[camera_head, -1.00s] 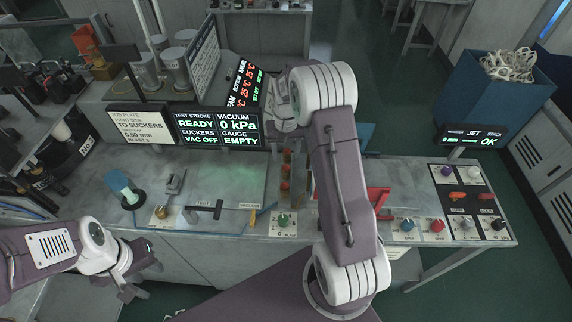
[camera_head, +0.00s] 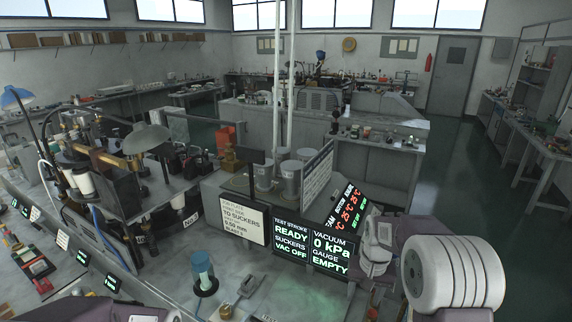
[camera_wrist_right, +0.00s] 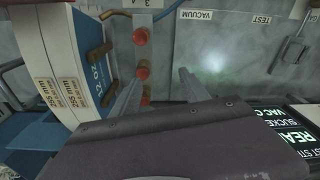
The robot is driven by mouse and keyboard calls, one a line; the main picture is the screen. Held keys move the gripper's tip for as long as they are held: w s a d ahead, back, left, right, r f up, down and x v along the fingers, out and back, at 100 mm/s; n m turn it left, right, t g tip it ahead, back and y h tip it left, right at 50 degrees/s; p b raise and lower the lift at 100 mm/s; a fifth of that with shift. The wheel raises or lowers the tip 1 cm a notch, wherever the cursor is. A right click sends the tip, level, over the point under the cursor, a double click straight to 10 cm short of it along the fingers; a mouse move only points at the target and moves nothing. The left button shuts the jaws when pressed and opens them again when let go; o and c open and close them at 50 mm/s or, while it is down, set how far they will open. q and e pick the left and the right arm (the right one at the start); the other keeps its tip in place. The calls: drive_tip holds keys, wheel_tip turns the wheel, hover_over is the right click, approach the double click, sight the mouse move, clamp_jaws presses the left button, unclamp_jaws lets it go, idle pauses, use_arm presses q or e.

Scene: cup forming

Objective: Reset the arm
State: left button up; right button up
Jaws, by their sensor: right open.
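My right arm shows at the lower right of the head view, with its white wrist (camera_head: 376,248) beside the display panels; its fingertips are hidden there. In the right wrist view my right gripper (camera_wrist_right: 157,88) is open, its two grey fingers apart with nothing between them.
Lit display panels (camera_head: 330,255) stand close to my right wrist. A blue-topped bottle (camera_head: 202,270) stands on the bench (camera_head: 270,285). Metal canisters (camera_head: 291,182) and a sign board (camera_head: 318,178) are behind. In the right wrist view a blue-and-white box (camera_wrist_right: 75,55) lies left of the fingers.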

drive_tip(key=s+a+f+n+b, duration=0.1)
drive_tip(key=s+a+f, duration=0.1)
drive_tip(key=s, duration=0.4)
drive_tip(key=s+a+f+n+b, duration=0.1)
drive_tip(key=s+a+f, duration=0.1)
drive_tip(key=s+f, duration=0.2)
drive_tip(key=s+a+f+n+b, duration=0.1)
drive_tip(key=s+a+f+b, duration=0.1)
drive_tip(key=s, duration=0.6)
drive_tip(key=shift+s+a+f, duration=0.15)
drive_tip(key=shift+a+f, duration=0.1)
drive_tip(key=shift+f, duration=0.3)
drive_tip(key=shift+w, duration=0.3)
use_arm(q)
wheel_tip(320, 180, down, 7)
drive_tip(key=shift+a+r, duration=0.15)
drive_tip(key=shift+r, duration=0.05)
use_arm(e)
drive_tip(key=shift+w, duration=0.1)
use_arm(q)
drive_tip(key=shift+s, duration=0.2)
drive_tip(key=shift+w, duration=0.1)
